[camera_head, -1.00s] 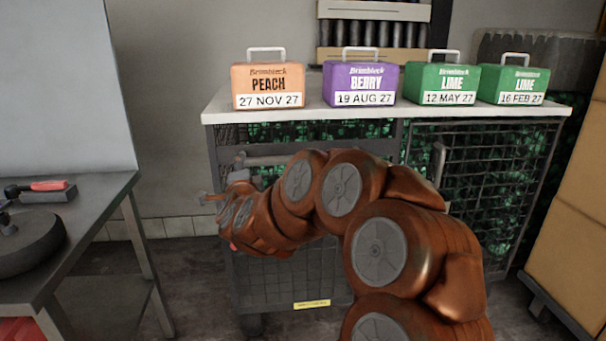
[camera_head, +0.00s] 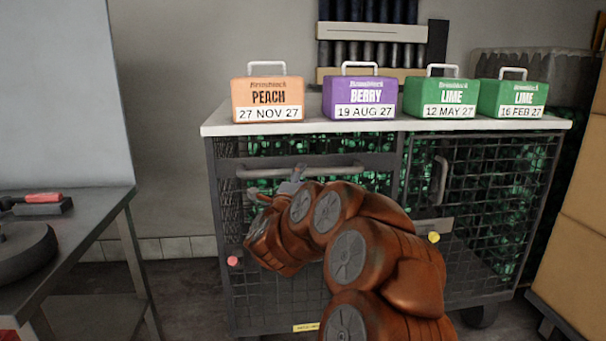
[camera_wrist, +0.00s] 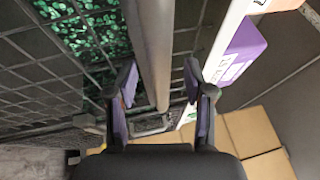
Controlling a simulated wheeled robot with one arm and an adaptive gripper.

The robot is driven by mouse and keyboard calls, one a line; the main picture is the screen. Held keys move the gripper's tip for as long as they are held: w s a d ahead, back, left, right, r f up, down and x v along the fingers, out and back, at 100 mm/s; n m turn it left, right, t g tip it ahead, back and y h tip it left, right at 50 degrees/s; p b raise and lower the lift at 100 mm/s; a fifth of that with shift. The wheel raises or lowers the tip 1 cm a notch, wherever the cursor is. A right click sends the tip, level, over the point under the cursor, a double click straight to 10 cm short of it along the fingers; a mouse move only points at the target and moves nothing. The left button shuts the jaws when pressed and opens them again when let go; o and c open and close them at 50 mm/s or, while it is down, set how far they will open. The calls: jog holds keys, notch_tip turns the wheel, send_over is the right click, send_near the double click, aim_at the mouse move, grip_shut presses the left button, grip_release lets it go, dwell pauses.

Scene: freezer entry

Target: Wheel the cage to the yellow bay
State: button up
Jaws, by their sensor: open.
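The cage (camera_head: 480,150) is a dark wire-mesh trolley with a white top, green contents and a caster at its lower right. A horizontal grey handle bar (camera_head: 325,172) runs across its upper left front. My gripper (camera_head: 291,183) is at the left part of this bar. In the wrist view my gripper (camera_wrist: 160,78) is open, with one purple-padded finger on each side of the bar (camera_wrist: 150,45). I cannot tell whether either pad touches it. No yellow bay shows in these views.
Peach (camera_head: 268,98), berry (camera_head: 358,97) and two lime boxes (camera_head: 441,97) (camera_head: 512,97) stand on the cage top. A metal table (camera_head: 85,235) stands at left. Cardboard boxes (camera_head: 575,210) are close on the right. A wall is behind; some floor shows between table and cage.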

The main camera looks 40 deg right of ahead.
jog(key=shift+x, duration=1.8)
grip_shut()
